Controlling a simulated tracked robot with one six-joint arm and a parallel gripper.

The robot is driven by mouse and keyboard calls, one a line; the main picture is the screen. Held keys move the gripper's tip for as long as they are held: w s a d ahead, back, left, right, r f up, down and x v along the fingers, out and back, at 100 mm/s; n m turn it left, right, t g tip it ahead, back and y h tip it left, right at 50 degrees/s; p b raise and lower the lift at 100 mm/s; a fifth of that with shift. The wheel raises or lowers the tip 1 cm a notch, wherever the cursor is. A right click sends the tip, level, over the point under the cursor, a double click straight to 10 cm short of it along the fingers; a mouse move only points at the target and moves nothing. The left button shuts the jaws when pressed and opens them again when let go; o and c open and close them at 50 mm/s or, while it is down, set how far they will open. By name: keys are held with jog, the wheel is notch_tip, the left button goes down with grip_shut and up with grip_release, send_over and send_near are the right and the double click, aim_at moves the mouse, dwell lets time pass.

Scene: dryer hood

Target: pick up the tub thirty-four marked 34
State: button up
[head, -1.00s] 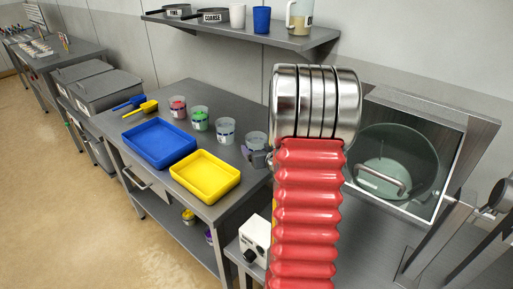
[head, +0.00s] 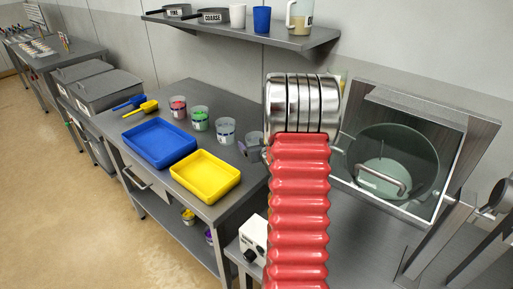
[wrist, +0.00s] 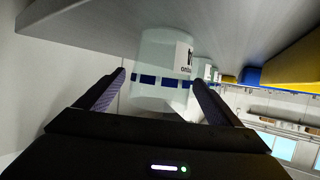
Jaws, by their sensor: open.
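A pale, see-through tub (wrist: 160,65) with a dark blue band and a white label fills the space ahead of my gripper (wrist: 158,78) in the wrist view. The label is turned and cut off, so I cannot read its number. The two fingers are apart, one on each side of the tub, and the right fingertip overlaps its edge. I cannot tell if they touch it. In the head view the rightmost tub (head: 254,139) is partly hidden behind my arm, with a bit of my gripper (head: 247,150) beside it.
Tubs with red (head: 178,106), green (head: 200,118) and pale (head: 226,130) contents stand in a row left of it. A blue tray (head: 158,144) and a yellow tray (head: 206,175) lie in front. A glass-fronted hood (head: 400,150) stands right.

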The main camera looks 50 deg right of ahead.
jog(key=shift+w+d, duration=0.1)
jog(key=shift+w, duration=0.05)
jog(key=shift+c, duration=0.7)
jog(key=c, duration=1)
notch_tip(320, 180, up, 10)
dwell(0.6)
